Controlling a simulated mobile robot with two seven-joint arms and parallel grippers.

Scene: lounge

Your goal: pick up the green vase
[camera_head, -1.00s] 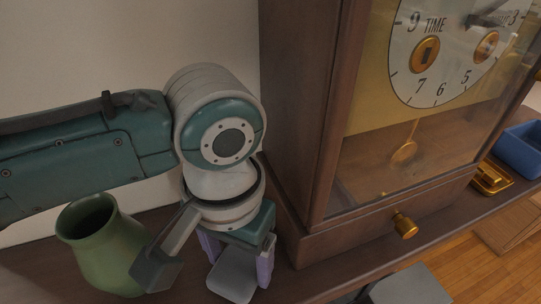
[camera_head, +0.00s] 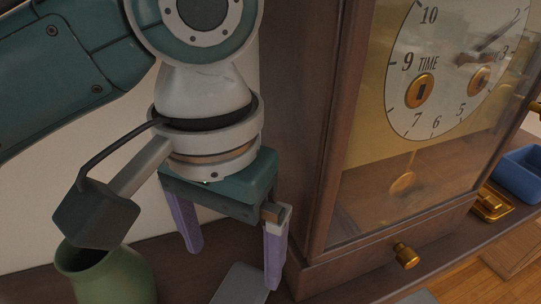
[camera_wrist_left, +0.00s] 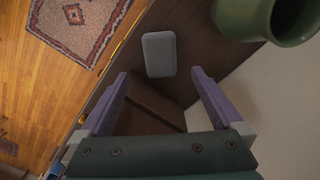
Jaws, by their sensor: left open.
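The green vase (camera_head: 108,278) stands on the wooden shelf at the lower left of the head view, partly hidden behind my left wrist camera. In the left wrist view the vase (camera_wrist_left: 268,18) is at the top right, its mouth toward the right, outside the jaws. My left gripper (camera_head: 232,262) is open and empty, pointing down, to the right of the vase and left of the clock. Its two purple fingers (camera_wrist_left: 160,88) are wide apart in the left wrist view. My right gripper is not seen.
A large wooden clock (camera_head: 335,150) stands close to the right of my left gripper. A grey flat block (camera_wrist_left: 159,54) lies on the shelf (camera_wrist_left: 190,30) below the gripper. A blue box (camera_head: 522,172) and a gold object (camera_head: 490,207) are at the far right. A wall is behind.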

